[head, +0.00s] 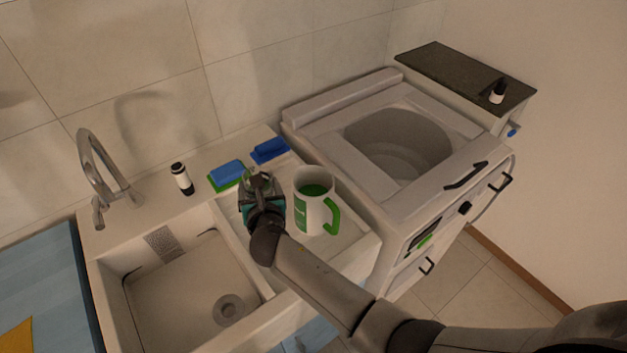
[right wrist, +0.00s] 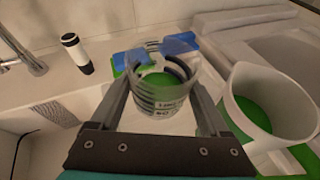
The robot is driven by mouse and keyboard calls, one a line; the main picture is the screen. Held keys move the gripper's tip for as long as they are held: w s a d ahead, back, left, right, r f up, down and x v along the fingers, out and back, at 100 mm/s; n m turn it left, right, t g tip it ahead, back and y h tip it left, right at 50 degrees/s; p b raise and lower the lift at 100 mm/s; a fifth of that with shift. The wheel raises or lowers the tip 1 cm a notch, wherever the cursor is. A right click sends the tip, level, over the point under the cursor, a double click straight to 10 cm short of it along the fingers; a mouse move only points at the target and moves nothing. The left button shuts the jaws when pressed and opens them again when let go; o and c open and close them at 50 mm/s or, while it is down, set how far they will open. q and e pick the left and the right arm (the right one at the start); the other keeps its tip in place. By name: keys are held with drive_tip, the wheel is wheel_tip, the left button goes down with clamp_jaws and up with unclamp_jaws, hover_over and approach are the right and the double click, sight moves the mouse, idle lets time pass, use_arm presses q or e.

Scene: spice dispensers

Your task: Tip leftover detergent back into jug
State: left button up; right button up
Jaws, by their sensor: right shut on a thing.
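My right gripper (head: 260,188) is shut on a clear measuring cup (right wrist: 160,101) with dark printed markings, gripped between its two fingers. The cup looks upright; green shows in it or through it, and I cannot tell how much is liquid. In the head view my gripper mostly hides the cup. The jug (head: 309,212) is white with a green handle and stands upright just right of my gripper on the counter. It is open at the top with green liquid inside, and it also shows in the right wrist view (right wrist: 240,93). My left gripper is out of view.
A sink (head: 185,298) with a faucet (head: 92,165) lies left of my gripper. Behind are a black-and-white bottle (head: 181,179), a blue-green sponge (head: 226,174) and a blue brush or sponge (head: 269,150). A top-loading washer (head: 330,125) stands to the right.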

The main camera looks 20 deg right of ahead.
sight(265, 169)
drive_tip(key=shift+d+r+m, duration=0.15)
drive_tip(key=shift+d+m, duration=0.15)
drive_tip(key=shift+m+t+y, duration=0.3)
drive_tip(key=shift+m+y, duration=0.4)
drive_tip(key=r, duration=0.2)
drive_tip(key=d+r+p, duration=0.1)
drive_tip(key=r, duration=0.1)
drive_tip(key=shift+s, duration=0.15)
drive_tip(key=shift+d+m, duration=0.3)
drive_tip(key=shift+d, duration=0.05)
drive_tip(key=shift+s+d+r+m+t+y+b, duration=0.2)
drive_tip(key=shift+d+r+m+t+y+b, duration=0.4)
drive_tip(key=shift+d+m+b, duration=0.45)
drive_tip(key=shift+d+r+m+y+b, duration=0.1)
drive_tip(key=shift+r+m+y+b, duration=0.3)
drive_tip(key=shift+m+b, duration=0.35)
drive_tip(key=shift+r+m+t+b, duration=0.4)
drive_tip(key=shift+m+b, duration=0.1)
drive_tip(key=shift+b, duration=0.4)
